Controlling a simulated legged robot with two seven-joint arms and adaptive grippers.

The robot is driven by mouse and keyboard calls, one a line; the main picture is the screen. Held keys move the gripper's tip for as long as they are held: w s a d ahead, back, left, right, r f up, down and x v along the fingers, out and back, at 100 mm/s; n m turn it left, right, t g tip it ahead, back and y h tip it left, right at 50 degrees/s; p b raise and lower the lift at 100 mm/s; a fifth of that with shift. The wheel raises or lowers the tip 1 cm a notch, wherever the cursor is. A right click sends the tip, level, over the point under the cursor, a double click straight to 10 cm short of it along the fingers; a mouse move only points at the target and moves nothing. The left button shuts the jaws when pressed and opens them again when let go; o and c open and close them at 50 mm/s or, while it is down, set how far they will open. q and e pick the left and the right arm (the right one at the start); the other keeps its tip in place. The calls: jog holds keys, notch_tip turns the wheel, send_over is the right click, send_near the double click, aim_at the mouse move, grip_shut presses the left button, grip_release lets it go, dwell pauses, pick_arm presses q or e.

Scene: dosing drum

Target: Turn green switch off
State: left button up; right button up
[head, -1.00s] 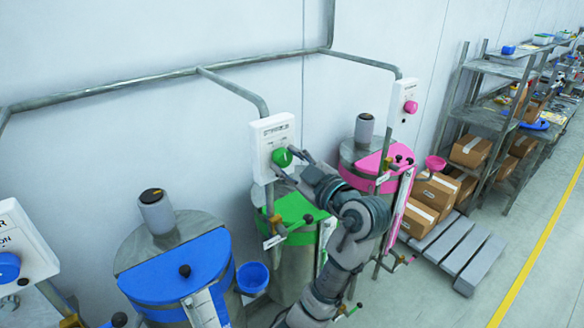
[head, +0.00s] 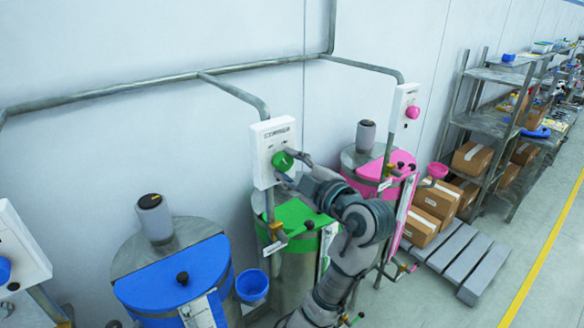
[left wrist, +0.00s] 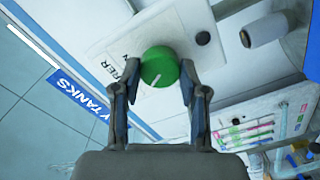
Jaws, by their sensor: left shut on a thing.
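The green switch (head: 282,161) is a round knob on a white control box (head: 264,140) mounted on a pipe above the green-lidded drum (head: 297,214). In the left wrist view the knob (left wrist: 160,67) carries a short white mark. My left gripper (head: 296,159) is at the knob, and in the left wrist view its two fingers (left wrist: 160,80) sit on either side of the knob, shut on it. The fingers hide part of the knob's sides. My right gripper is not in view.
A blue-lidded drum (head: 172,274) stands at the left and a pink-lidded drum (head: 376,168) at the right. A pink knob (head: 412,112) is on another box. Pipes (head: 150,88) run along the wall. Boxes (head: 435,200) and shelves (head: 485,122) stand farther right.

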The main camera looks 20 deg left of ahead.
pick_arm(q)
jog(key=shift+w+f, duration=0.15)
jog(key=shift+f, duration=0.1)
jog(key=o, duration=1.1)
jog(key=shift+w, duration=0.1)
jog(key=shift+o, duration=0.2)
jog(key=shift+w+a, duration=0.15)
jog(key=shift+w, duration=0.15)
jog(key=shift+s+r, duration=0.1)
jog(key=shift+s, duration=0.2)
jog(key=v, duration=1.1)
jog(key=shift+d+f, duration=0.2)
jog(key=shift+d, duration=0.2)
